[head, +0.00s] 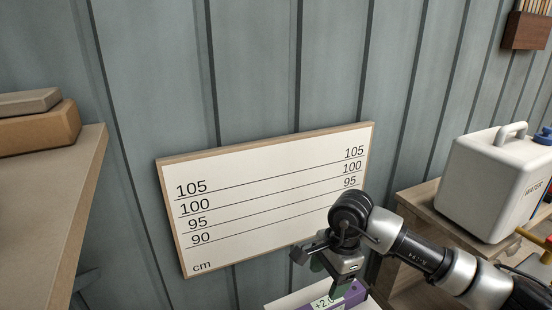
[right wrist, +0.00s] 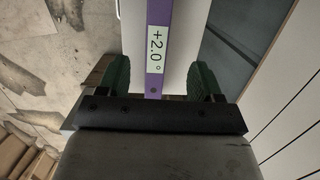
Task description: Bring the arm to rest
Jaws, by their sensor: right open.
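My right gripper (head: 328,277) is in the lower right of the head view, in front of the measuring board. In the right wrist view my right gripper (right wrist: 160,70) has its two green fingers spread apart. A purple level (right wrist: 154,85) with a "+2.0°" display shows between them in that view, and whether a finger touches it I cannot tell. The level (head: 350,297) also shows at the bottom of the head view, partly hidden by the gripper. It is on a white piece (head: 290,299), mostly cut off by the frame. My left gripper is not in view.
The measuring board (head: 265,205), marked in cm, leans by the grey panelled wall. A workbench (head: 62,205) with tan blocks (head: 40,125) stands left.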

